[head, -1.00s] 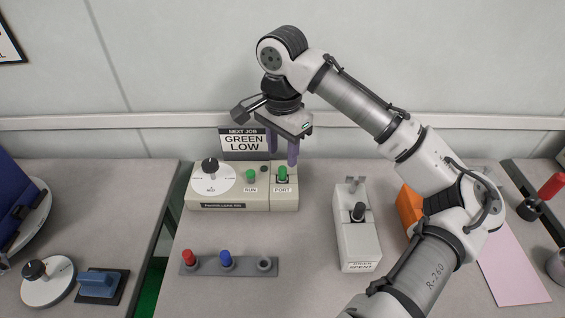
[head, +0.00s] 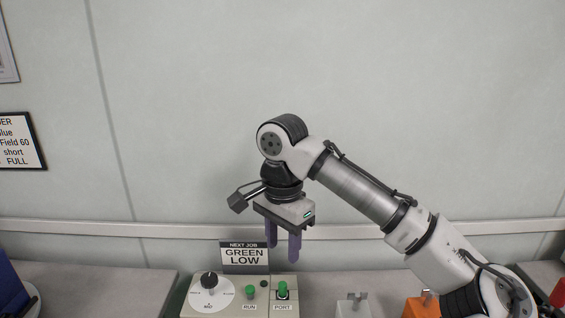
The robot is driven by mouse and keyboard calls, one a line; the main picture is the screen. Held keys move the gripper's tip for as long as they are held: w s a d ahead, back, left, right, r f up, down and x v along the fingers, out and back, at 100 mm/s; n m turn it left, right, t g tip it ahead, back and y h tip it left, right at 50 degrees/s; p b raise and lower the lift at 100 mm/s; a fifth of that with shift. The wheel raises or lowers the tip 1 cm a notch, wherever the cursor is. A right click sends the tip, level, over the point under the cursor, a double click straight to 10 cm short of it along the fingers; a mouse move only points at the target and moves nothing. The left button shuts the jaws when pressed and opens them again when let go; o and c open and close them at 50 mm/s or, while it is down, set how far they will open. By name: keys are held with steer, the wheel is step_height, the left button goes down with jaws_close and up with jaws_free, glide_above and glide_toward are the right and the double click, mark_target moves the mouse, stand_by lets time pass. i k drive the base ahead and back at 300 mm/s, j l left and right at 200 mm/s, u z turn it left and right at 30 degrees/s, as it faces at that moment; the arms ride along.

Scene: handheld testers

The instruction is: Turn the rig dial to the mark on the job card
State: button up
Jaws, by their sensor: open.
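The rig (head: 232,306) is a beige box at the bottom of the head view, its front cut off by the frame edge. Its dial (head: 210,282) has a black knob on a white marked plate at the left. The job card (head: 245,257) stands behind it and reads "NEXT JOB GREEN LOW". A green plug (head: 282,289) stands upright in the part labelled PORT. A green button (head: 250,292) marked RUN is between dial and port. My gripper (head: 283,256) is open and empty, pointing down above the port side, to the right of the dial.
A grey-white holder (head: 352,304) and an orange block (head: 422,306) stand right of the rig, partly cut off. A framed wall sign (head: 20,142) hangs at the left. Bare table (head: 110,285) lies left of the rig.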

mark_target(210, 280)
steer(key=k, duration=0.95)
